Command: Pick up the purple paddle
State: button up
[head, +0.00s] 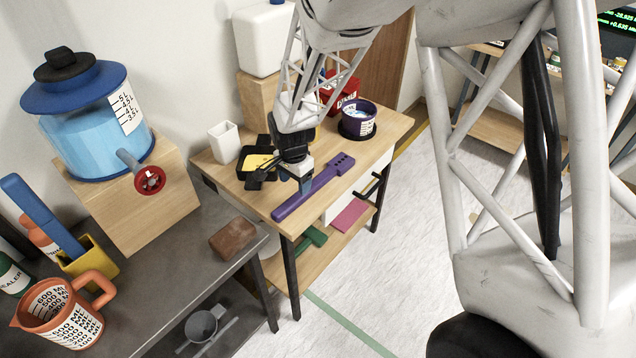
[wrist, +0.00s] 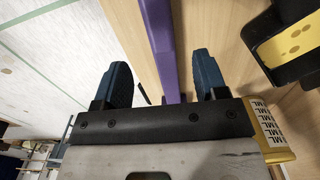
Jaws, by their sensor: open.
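The purple paddle (head: 318,186) lies flat near the front edge of the small wooden table (head: 268,204). Its wider end with several dark holes points to the back right, and its plain end points to the front left. My gripper (head: 304,188) is just over the middle of the paddle. In the wrist view the purple paddle (wrist: 160,40) runs between the two blue fingers of my gripper (wrist: 163,82). The fingers are apart, with a gap on each side of the paddle. How far the fingertips are above the tabletop cannot be told.
A black tray with yellow contents (head: 256,166) sits close to my gripper; it also shows in the wrist view (wrist: 290,45). A white cup (head: 225,142), a purple tub (head: 358,118) and a red box (head: 342,88) stand farther back. A brick (head: 232,240) lies on the grey bench.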

aim_at(296, 197)
jog(key=shift+f, duration=1.05)
jog(key=shift+a+f, duration=0.1)
jog(key=shift+f, duration=2.5)
jog(key=shift+c, duration=0.5)
jog(key=c, duration=0.9)
jog(key=shift+r, duration=0.25)
jog(key=shift+r, duration=0.85)
jog(key=shift+s+r, duration=0.35)
jog(key=shift+r, duration=0.4)
jog(key=s+d, duration=0.1)
jog(key=s, duration=0.4)
jog(key=s+d+r, duration=0.1)
jog(key=s+d, duration=0.1)
jog(key=s, duration=0.2)
jog(key=s+d, duration=0.1)
jog(key=s, duration=0.4)
jog(key=shift+s+d+r, duration=0.2)
jog(key=shift+s+d, duration=0.05)
jog(key=shift+s, duration=0.1)
